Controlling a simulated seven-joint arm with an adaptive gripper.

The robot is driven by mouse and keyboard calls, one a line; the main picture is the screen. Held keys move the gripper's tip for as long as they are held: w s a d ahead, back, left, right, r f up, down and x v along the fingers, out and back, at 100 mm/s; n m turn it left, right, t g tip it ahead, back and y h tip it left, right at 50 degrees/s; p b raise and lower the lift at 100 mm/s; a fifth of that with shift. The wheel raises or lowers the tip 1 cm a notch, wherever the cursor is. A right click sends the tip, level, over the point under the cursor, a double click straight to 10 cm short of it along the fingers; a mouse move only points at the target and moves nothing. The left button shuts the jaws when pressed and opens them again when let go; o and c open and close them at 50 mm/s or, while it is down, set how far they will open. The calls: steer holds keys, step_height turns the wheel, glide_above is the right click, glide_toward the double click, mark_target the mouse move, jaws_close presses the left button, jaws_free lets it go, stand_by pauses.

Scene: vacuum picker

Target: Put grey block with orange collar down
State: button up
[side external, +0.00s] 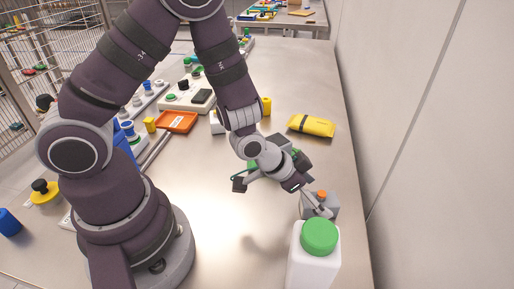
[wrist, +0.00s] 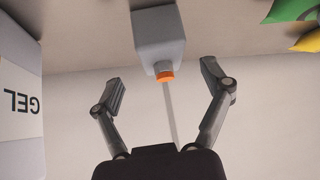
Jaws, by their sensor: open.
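The grey block with orange collar (side external: 322,207) stands near the right edge of the table, just behind a white bottle with a green cap. In the wrist view the block (wrist: 158,35) is at the top centre, with its orange collar (wrist: 165,75) facing my gripper.
The white bottle with green cap (side external: 315,262) stands close in front of the block. A white container marked GEL (wrist: 20,105) is at the left of the wrist view. A yellow pouch (side external: 311,126) and an orange tray (side external: 177,122) lie farther back. The wall runs along the right.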

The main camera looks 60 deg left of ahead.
mark_target(320, 197)
steer(key=x, duration=0.4)
steer(key=shift+w+f, duration=0.15)
steer(key=shift+f, duration=0.05)
steer(key=c, duration=1.4)
